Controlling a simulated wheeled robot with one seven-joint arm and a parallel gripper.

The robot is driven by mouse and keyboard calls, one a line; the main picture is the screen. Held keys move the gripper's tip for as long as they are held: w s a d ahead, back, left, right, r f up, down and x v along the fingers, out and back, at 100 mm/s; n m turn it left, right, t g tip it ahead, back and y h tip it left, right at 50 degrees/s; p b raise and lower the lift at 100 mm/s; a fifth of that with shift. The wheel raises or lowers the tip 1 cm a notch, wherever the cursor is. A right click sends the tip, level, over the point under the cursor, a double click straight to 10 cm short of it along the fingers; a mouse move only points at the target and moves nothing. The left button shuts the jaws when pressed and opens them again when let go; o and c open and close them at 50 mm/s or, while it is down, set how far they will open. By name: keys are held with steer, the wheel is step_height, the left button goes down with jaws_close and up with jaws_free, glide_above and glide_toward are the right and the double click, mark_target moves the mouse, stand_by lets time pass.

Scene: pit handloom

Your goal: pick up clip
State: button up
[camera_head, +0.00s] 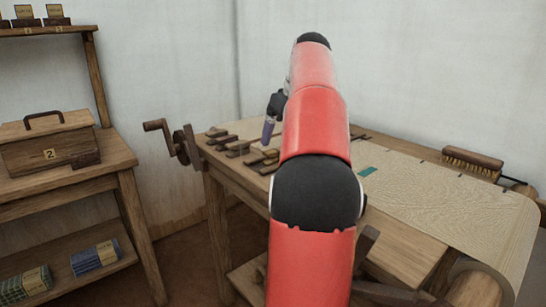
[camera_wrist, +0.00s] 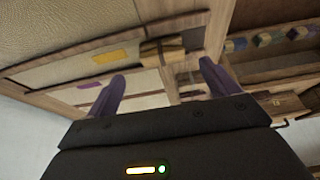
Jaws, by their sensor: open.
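My gripper (camera_wrist: 162,72) is open, with its two purple fingers spread apart in the wrist view. Nothing is seen held between them. A small wooden block (camera_wrist: 162,50), possibly the clip, appears beyond and between the fingertips; I cannot tell its distance. In the head view my gripper (camera_head: 269,130) points down over the left end of the loom table, mostly hidden by my red arm. Several dark wooden pieces (camera_head: 222,139) lie on that end, left of and below the gripper. I cannot tell for sure which is the clip.
Pale cloth (camera_head: 440,195) covers the loom's right side, with a teal patch (camera_head: 367,171) and a brush (camera_head: 472,162) at the back. A wooden crank (camera_head: 178,145) sticks out at the loom's left. A shelf with a wooden box (camera_head: 48,145) stands further left.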

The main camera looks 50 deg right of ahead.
steer(key=x, duration=0.3)
steer(key=b+x, duration=0.1)
steer(key=x, duration=0.2)
steer(key=shift+w+a+f, duration=0.2)
steer(key=shift+w+f, duration=0.05)
steer(key=shift+w, duration=0.05)
steer(key=c, duration=1.1)
steer(key=shift+o, duration=0.2)
